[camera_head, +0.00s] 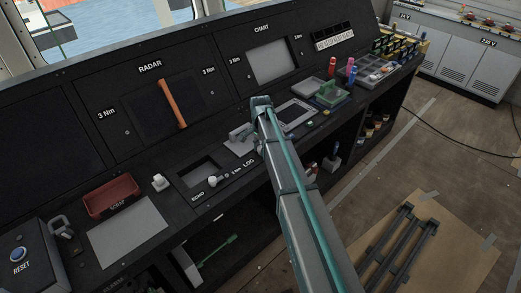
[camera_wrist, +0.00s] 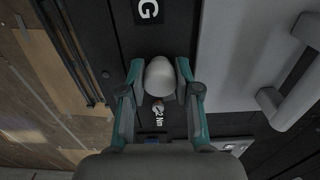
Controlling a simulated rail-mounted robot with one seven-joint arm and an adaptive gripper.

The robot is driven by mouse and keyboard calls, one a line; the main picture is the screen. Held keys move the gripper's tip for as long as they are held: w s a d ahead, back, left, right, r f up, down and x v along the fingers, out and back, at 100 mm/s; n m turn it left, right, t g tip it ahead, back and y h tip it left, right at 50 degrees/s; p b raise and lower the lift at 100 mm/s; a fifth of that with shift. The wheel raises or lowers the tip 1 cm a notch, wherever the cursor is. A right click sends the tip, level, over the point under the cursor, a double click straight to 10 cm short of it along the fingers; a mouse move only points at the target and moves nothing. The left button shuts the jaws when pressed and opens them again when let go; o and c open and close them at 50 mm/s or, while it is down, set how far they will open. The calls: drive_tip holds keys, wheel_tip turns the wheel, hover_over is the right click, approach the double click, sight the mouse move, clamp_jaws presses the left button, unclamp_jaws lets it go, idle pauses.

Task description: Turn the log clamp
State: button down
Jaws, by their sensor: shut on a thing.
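The log clamp, a pale rounded knob (camera_wrist: 160,72), sits between my fingers in the wrist view, beside a "2 Nm" mark and a label of which only "G" shows. My gripper (camera_wrist: 160,82) is shut on the knob, one teal-sided finger at each side. In the head view the "LOG" label (camera_head: 248,162) is on the console just left of my arm. My arm hides the log clamp and the fingers there.
A grey plate with a handle (camera_head: 240,134) lies close by; its handle also shows in the wrist view (camera_wrist: 296,90). A white knob (camera_head: 213,181) stands near the ECHO label. A red scrap tray (camera_head: 112,196) is at left; a parts tray (camera_head: 376,70) is at right.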

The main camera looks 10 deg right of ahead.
drive_tip(key=n+b, duration=0.1)
drive_tip(key=n, duration=0.3)
drive_tip(key=n+b, duration=0.1)
drive_tip(key=n, duration=0.6)
drive_tip(key=shift+n+b, duration=0.3)
drive_tip(key=shift+n, duration=0.1)
drive_tip(key=shift+d+n, duration=0.1)
drive_tip(key=shift+n, duration=1.7)
drive_tip(key=c, duration=0.8)
unclamp_jaws()
